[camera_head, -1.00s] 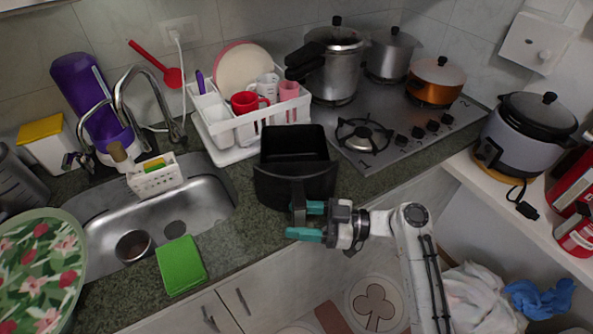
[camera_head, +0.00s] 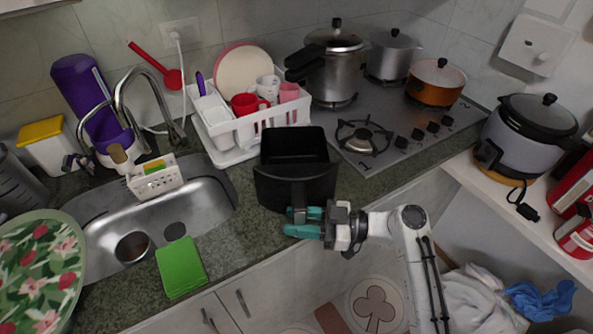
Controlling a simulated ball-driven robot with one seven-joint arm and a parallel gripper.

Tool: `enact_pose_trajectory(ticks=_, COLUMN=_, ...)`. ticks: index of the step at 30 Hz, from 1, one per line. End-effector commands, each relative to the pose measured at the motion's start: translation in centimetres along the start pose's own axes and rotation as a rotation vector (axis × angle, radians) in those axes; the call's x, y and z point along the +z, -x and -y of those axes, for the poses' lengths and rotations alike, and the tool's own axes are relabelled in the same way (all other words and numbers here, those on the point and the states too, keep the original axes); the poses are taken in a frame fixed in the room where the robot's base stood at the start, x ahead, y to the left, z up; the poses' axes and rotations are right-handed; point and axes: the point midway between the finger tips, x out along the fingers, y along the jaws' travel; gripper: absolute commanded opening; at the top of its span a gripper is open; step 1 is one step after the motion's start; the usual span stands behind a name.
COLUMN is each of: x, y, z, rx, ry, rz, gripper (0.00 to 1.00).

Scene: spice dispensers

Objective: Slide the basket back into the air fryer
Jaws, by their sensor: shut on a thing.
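The black basket (camera_head: 294,186) stands on the counter between the sink and the stove, open at the top and empty as far as I can see. Its handle (camera_head: 299,195) points down at the front, toward the counter's front edge. My gripper (camera_head: 303,222), with teal fingers, comes from the right and is shut on the lower end of the handle. The fingers partly hide that end. I cannot make out an air fryer body separate from the black basket.
A white dish rack (camera_head: 225,158) with plates and cups stands behind the basket. The stove (camera_head: 395,125) with pots is at the right. The sink (camera_head: 205,200) and a green sponge cloth (camera_head: 181,267) are at the left. A strip of counter in front is bare.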

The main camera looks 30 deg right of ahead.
Motion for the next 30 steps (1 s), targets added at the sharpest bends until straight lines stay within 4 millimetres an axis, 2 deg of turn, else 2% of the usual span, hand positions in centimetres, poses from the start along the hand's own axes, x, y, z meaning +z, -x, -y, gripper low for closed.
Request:
enact_pose_trajectory(ticks=11, x=-0.3, y=0.0, z=-0.1, rx=0.001, ry=0.003, rz=-0.001, gripper=0.0)
enact_pose_trajectory(ticks=30, x=-3.6, y=0.0, z=0.0, rx=0.0, ry=0.005, rz=-0.001, gripper=0.0)
